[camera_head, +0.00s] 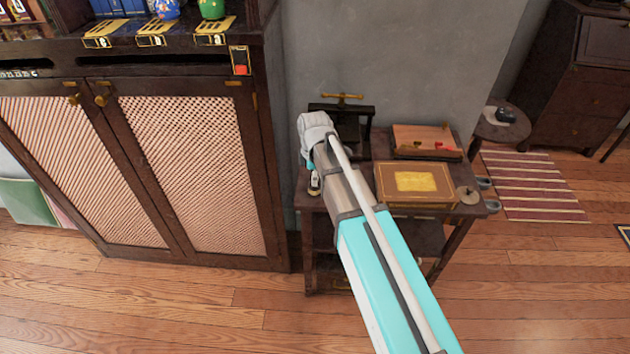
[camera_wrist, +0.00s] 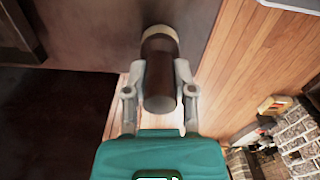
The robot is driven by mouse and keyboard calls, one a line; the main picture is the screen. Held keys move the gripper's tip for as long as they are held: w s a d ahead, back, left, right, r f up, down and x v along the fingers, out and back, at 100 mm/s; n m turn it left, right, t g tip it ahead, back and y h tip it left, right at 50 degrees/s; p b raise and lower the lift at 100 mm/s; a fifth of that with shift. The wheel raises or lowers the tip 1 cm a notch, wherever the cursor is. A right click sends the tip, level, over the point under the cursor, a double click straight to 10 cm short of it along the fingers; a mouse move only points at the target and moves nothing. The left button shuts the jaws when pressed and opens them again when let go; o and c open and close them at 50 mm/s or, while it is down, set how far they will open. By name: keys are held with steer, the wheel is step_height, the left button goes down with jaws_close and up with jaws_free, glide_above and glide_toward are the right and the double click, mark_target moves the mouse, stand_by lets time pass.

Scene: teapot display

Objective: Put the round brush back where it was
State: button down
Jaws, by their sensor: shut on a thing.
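My gripper (camera_wrist: 157,85) is shut on the round brush (camera_wrist: 160,62), a dark brown cylinder with a cream band at its far end. The brush stands between the two grey fingers in the wrist view. In the head view my arm reaches to the left part of a small dark table (camera_head: 470,209), with my gripper (camera_head: 314,185) small and pointing down there. The brush cannot be made out in the head view. Whether it touches anything beneath is unclear.
The table holds a brown box with a gold label (camera_head: 416,181), an open wooden box (camera_head: 422,138), a dark press with a brass handle (camera_head: 342,97) and a small round object (camera_head: 467,195). A tall cabinet (camera_head: 190,165) stands close on the left.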

steer(key=shift+f, duration=0.25)
steer(key=shift+c, duration=2.2)
jaws_free()
steer(key=shift+r, duration=0.25)
step_height(320, 180, up, 12)
steer(key=p, duration=1.2)
steer(key=s+d+m, duration=0.6)
steer(key=d+m, duration=0.3)
steer(key=s+d+m, duration=0.7)
steer(key=d+m, duration=0.3)
steer(key=shift+s+d, duration=0.15)
steer(key=shift+d, duration=0.15)
